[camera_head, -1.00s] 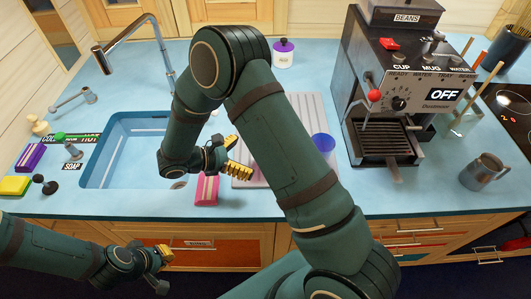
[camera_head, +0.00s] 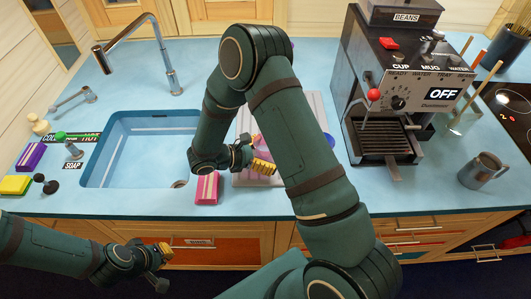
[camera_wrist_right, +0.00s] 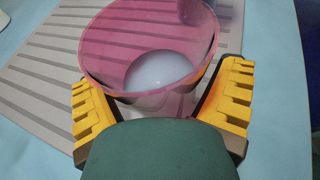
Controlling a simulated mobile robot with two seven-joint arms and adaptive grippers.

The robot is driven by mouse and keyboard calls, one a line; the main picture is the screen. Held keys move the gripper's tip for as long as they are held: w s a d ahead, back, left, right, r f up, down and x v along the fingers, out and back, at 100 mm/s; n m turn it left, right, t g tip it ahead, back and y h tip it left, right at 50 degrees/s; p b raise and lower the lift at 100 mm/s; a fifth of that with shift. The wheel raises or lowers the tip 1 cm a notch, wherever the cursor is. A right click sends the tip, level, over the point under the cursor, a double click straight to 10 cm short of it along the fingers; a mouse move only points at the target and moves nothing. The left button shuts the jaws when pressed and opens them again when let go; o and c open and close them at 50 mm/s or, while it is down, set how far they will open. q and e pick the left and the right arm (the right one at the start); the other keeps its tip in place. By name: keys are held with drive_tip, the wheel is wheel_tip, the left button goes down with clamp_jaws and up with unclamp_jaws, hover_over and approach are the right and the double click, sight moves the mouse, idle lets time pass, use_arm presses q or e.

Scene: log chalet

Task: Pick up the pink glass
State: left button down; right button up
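The pink glass (camera_wrist_right: 115,62) is see-through and stands on the grey ribbed drainboard, with its round rim toward the right wrist camera. A pale round shape shows through it. My right gripper (camera_wrist_right: 165,95) is open, with one yellow finger on each side of the glass; I cannot tell whether either touches it. In the head view my right gripper (camera_head: 262,154) is over the drainboard, and my right arm hides much of the glass. My left gripper (camera_head: 165,252) is low at the front left, below the counter edge, away from the glass; its finger opening is unclear.
The drainboard (camera_head: 308,103) lies between the sink (camera_head: 125,122) and the coffee machine (camera_head: 385,125). A blue glass (camera_head: 331,141) is partly hidden behind my right arm. A pink sponge (camera_head: 206,188) lies by the front edge. A metal mug (camera_head: 482,170) stands at right.

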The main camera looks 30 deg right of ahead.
drive_tip(key=c, duration=0.9)
drive_tip(key=shift+c, duration=0.2)
